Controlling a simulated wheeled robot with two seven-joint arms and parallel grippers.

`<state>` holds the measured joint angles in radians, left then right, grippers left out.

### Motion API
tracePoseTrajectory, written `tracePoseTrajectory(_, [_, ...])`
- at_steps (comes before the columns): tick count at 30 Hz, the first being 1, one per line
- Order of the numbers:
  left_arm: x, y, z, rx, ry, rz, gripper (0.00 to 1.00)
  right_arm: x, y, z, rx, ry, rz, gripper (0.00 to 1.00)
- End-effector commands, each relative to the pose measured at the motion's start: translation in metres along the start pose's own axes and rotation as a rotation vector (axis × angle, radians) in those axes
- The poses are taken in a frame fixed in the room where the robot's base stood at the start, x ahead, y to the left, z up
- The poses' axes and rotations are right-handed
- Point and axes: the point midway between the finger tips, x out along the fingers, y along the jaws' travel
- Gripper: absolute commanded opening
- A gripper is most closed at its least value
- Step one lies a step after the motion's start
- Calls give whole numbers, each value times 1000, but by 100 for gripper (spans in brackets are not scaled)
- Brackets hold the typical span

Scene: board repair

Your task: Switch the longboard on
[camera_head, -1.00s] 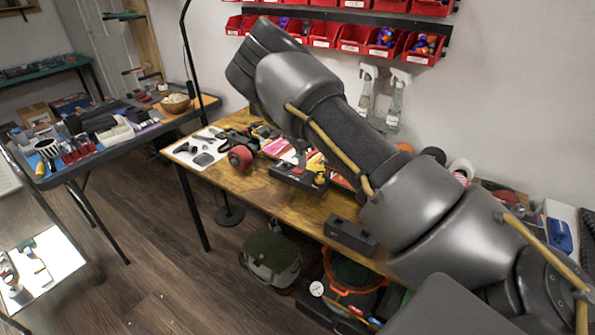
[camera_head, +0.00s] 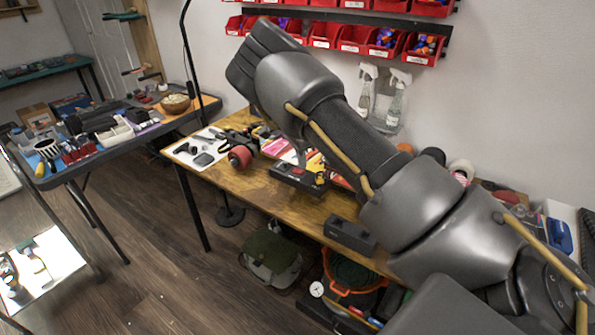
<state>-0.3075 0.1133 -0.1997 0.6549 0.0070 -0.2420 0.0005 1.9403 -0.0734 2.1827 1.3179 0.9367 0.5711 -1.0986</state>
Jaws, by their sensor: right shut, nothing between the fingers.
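The longboard seems to be the dark piece on the wooden table, with a red wheel (camera_head: 240,157) at its left end and a black box (camera_head: 301,180) to the right of it. A small red spot shows on top of the box. My right arm crosses the view from the lower right and bends down behind its own forearm. Only a thin part of my right gripper (camera_head: 300,157) shows, shut and empty, just above the box. I cannot tell whether it touches the box. Much of the longboard is hidden by my arm. My left gripper is out of view.
A white sheet with black tools (camera_head: 200,147) lies at the table's left end. A dark grey block (camera_head: 350,236) sits at the front edge. Spray bottles (camera_head: 396,100) and red bins (camera_head: 355,38) are on the wall. A cluttered side table (camera_head: 60,178) stands left.

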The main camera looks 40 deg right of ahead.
Motion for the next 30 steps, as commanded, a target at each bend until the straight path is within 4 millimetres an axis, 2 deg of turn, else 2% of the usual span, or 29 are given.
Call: tracePoseTrajectory(30, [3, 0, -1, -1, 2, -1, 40, 6, 0, 1, 0, 0, 0, 0])
